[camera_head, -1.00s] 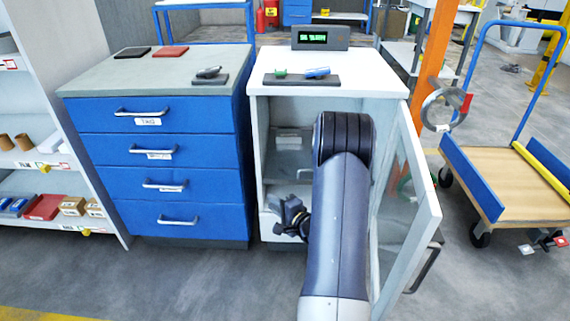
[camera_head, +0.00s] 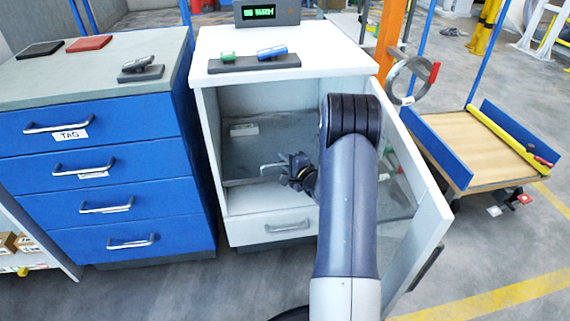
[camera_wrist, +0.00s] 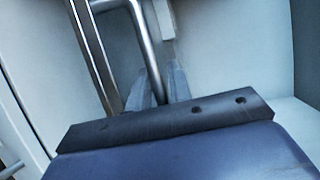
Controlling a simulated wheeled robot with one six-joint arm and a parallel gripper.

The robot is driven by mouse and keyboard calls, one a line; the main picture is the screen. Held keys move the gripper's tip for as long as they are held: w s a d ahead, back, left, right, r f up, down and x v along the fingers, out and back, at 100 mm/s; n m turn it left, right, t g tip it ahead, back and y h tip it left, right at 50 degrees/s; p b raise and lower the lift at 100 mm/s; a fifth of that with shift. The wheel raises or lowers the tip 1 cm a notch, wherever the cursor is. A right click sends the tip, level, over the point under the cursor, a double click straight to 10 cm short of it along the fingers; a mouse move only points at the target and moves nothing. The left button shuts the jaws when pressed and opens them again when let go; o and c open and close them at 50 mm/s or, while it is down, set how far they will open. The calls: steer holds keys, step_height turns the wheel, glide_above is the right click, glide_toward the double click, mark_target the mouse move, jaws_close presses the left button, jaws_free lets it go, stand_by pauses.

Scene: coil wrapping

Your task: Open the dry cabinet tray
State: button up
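The white dry cabinet (camera_head: 205,130) has its glazed door (camera_head: 425,190) swung open to the right. Inside, a grey tray (camera_head: 240,158) shows with a metal handle (camera_head: 268,169) at its front. My gripper (camera_head: 290,172) is at the cabinet opening, right by this handle. In the wrist view the handle bar (camera_wrist: 148,45) runs down between the two fingers of my gripper (camera_wrist: 160,85). The view does not show clearly whether the fingers press on it. The tray looks pushed in; my arm hides part of the inside.
The open door stands close to the right of my arm. A lower drawer (camera_head: 285,228) sits below the opening. A blue drawer cabinet (camera_head: 100,170) stands at left. A cart (camera_head: 455,145) is at right. A wire coil (camera_head: 405,82) hangs on the orange post.

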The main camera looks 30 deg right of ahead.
steer(key=shift+w, duration=0.2)
jaws_close()
stand_by(0.4)
